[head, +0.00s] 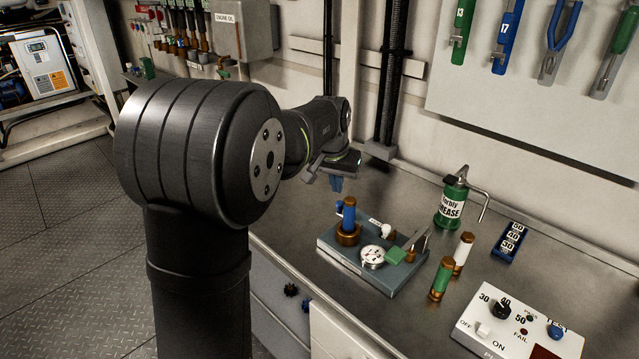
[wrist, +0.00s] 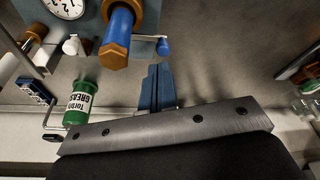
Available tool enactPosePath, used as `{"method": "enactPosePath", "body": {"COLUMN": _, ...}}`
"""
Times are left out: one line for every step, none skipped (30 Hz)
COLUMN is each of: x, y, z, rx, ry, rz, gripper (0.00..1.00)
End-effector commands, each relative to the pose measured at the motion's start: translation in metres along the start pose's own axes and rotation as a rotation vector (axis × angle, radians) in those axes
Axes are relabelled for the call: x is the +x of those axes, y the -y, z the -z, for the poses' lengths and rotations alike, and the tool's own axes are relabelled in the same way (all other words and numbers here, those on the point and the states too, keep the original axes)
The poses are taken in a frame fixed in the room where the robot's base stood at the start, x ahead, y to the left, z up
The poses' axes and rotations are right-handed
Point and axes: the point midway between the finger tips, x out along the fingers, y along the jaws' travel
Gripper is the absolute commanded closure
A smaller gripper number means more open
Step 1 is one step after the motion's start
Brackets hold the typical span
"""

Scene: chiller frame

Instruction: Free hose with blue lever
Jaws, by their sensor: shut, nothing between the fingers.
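The grey fixture block (head: 395,283) on the bench holds an upright blue hose end (head: 350,212) in a brass collar (head: 347,238). In the wrist view the hose (wrist: 120,25) sits in the brass fitting (wrist: 113,55). The blue lever (wrist: 163,47) sticks out from the fitting on an arm, to the right in the wrist view. A small part of the lever (head: 339,207) shows left of the hose in the head view. My gripper (head: 337,184) is shut and empty, above and behind the fitting. Its blue fingers (wrist: 156,82) are close to the lever in the wrist view, apart from it.
The block also bears a round gauge (head: 373,256), a white knob (head: 386,231) and a green-handled lever (head: 395,256). Green (head: 441,279) and white (head: 463,253) brass-ended cylinders stand to its right. A grease can (head: 452,203) stands behind; a control box (head: 516,325) is front right.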

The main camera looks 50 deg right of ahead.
Motion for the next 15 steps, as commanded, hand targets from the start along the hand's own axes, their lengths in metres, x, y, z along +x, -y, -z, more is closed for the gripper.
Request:
{"method": "enactPosePath", "body": {"x": 0.001, "y": 0.000, "z": 0.017, "rx": 0.042, "ry": -0.011, "rz": -0.013, "gripper": 1.00}}
{"method": "enactPosePath", "body": {"x": 0.000, "y": 0.000, "z": 0.025, "rx": 0.071, "ry": -0.019, "rz": -0.023, "gripper": 1.00}}
{"method": "enactPosePath", "body": {"x": -0.001, "y": -0.001, "z": 0.036, "rx": 0.108, "ry": -0.028, "rz": -0.032, "gripper": 1.00}}
{"method": "enactPosePath", "body": {"x": -0.002, "y": -0.001, "z": 0.043, "rx": 0.134, "ry": -0.034, "rz": -0.040, "gripper": 1.00}}
{"method": "enactPosePath", "body": {"x": -0.002, "y": -0.002, "z": 0.050, "rx": 0.157, "ry": -0.040, "rz": -0.047, "gripper": 1.00}}
{"method": "enactPosePath", "body": {"x": -0.003, "y": -0.002, "z": 0.057, "rx": 0.184, "ry": -0.049, "rz": -0.053, "gripper": 1.00}}
{"method": "enactPosePath", "body": {"x": -0.003, "y": -0.002, "z": 0.061, "rx": 0.199, "ry": -0.053, "rz": -0.057, "gripper": 1.00}}
{"method": "enactPosePath", "body": {"x": -0.003, "y": -0.002, "z": 0.064, "rx": 0.212, "ry": -0.056, "rz": -0.061, "gripper": 1.00}}
{"method": "enactPosePath", "body": {"x": -0.002, "y": -0.003, "z": 0.067, "rx": 0.224, "ry": -0.058, "rz": -0.065, "gripper": 1.00}}
{"method": "enactPosePath", "body": {"x": -0.001, "y": -0.003, "z": 0.068, "rx": 0.230, "ry": -0.060, "rz": -0.066, "gripper": 1.00}}
{"method": "enactPosePath", "body": {"x": 0.000, "y": -0.003, "z": 0.069, "rx": 0.233, "ry": -0.061, "rz": -0.067, "gripper": 1.00}}
{"method": "enactPosePath", "body": {"x": 0.004, "y": -0.004, "z": 0.069, "rx": 0.235, "ry": -0.061, "rz": -0.067, "gripper": 1.00}}
{"method": "enactPosePath", "body": {"x": 0.007, "y": -0.004, "z": 0.069, "rx": 0.235, "ry": -0.060, "rz": -0.067, "gripper": 1.00}}
{"method": "enactPosePath", "body": {"x": 0.012, "y": -0.004, "z": 0.069, "rx": 0.234, "ry": -0.059, "rz": -0.068, "gripper": 1.00}}
{"method": "enactPosePath", "body": {"x": 0.019, "y": -0.005, "z": 0.069, "rx": 0.234, "ry": -0.057, "rz": -0.068, "gripper": 1.00}}
